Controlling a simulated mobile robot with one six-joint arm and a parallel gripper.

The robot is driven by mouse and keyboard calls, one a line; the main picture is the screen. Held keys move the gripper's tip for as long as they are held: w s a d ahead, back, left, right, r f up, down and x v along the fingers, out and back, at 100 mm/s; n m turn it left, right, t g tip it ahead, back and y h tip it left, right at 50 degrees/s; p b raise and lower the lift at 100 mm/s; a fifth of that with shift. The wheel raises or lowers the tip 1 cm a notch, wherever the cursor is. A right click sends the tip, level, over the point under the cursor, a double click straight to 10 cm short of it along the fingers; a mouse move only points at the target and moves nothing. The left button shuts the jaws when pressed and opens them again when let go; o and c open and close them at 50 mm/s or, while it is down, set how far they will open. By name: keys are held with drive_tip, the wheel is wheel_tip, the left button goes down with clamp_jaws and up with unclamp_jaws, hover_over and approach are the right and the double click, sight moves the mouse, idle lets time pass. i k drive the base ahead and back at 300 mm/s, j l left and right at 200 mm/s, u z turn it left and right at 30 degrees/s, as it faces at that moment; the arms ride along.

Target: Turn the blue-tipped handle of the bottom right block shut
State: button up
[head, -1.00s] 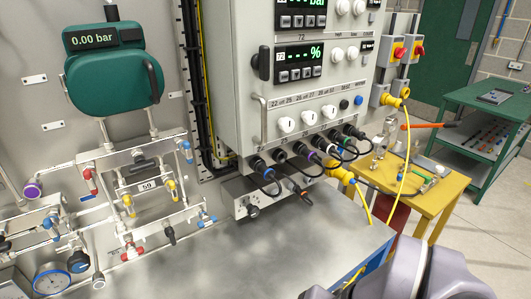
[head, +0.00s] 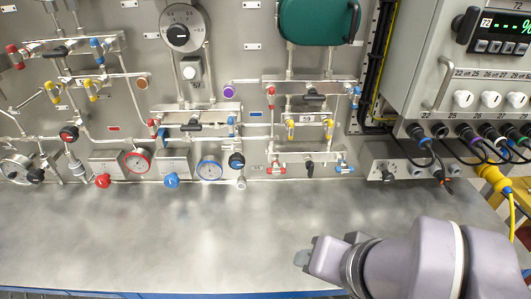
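The bottom right block in the head view is a small metal manifold (head: 325,169) low on the steel panel, under the green gauge housing. Its blue-tipped handle (head: 345,168) is at the right end, a red one (head: 276,169) is at the left end, and a black one (head: 309,168) is between them. The blue handle looks roughly level, but it is too small to be sure of its angle. My gripper (head: 303,258) is at the lower right, over the bench and well below the block. It touches nothing I can see, and its fingers are not clear.
The bare metal bench (head: 150,235) lies in front of the panel. The grey control cabinet (head: 425,85) and a socket box (head: 400,168) with hanging cables stand to the right.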

sight(343, 168)
drive_tip(key=j+z, duration=0.4)
drive_tip(key=j, duration=0.2)
drive_tip(key=j+z, duration=0.35)
drive_tip(key=j, duration=0.25)
